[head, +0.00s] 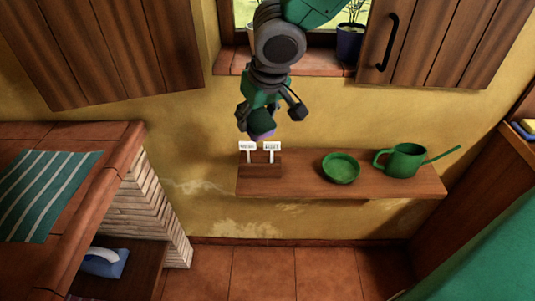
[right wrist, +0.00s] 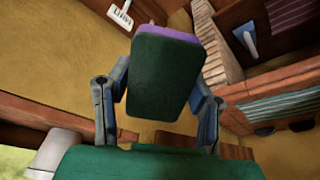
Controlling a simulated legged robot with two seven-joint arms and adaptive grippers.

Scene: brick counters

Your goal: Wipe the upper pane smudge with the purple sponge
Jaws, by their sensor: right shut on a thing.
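My right gripper (head: 269,118) hangs in front of the yellow wall, below the window and above the small shelf. It is shut on the purple sponge (head: 263,133), whose purple part shows just under the fingers in the head view. In the right wrist view the sponge (right wrist: 163,78) sits between the two fingers, with a dark green broad face and a purple edge at its far end. The window (head: 330,17) is cut off by the top of the head view and partly hidden by my arm. No smudge can be made out. My left gripper is not in view.
The wooden shelf (head: 397,188) holds a block with two white signs (head: 261,160), a green bowl (head: 341,168) and a green watering can (head: 405,160). Wooden shutters (head: 110,45) flank the window. A plant pot (head: 349,41) stands on the sill. A tiled counter (head: 100,190) is at left.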

